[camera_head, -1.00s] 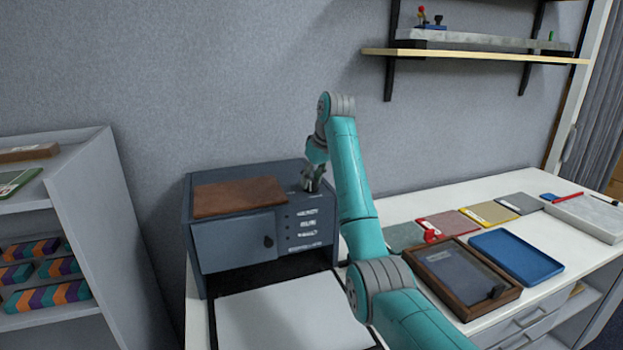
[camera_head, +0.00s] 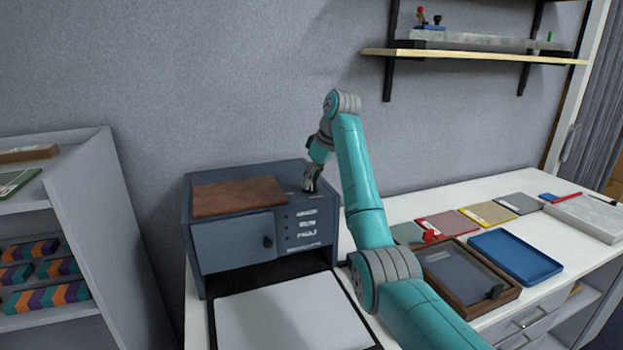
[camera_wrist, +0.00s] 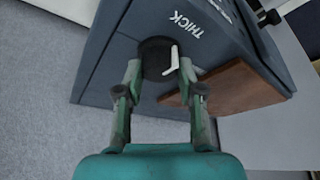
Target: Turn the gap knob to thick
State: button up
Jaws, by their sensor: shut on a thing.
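The gap knob (camera_wrist: 154,58) is a dark round disc on the top of a grey-blue machine (camera_head: 225,244). A white pointer mark (camera_wrist: 173,58) lies on the knob's right side in the wrist view. The white word THICK (camera_wrist: 186,25) is printed on the machine just up and right of the knob. My gripper (camera_wrist: 160,68) is shut on the knob, one finger on each side of it. In the head view my gripper (camera_head: 310,182) is at the machine's top right corner, where it hides the knob.
A brown board (camera_head: 238,197) lies on the machine's top, close beside my gripper. A white sheet (camera_head: 290,315) lies in front. A wood-framed tray (camera_head: 505,296) and a blue tray (camera_head: 516,258) are to the right. A wall shelf (camera_head: 470,56) hangs above.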

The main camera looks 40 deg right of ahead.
jog(key=o, duration=1.1)
jog(key=shift+o, duration=0.2)
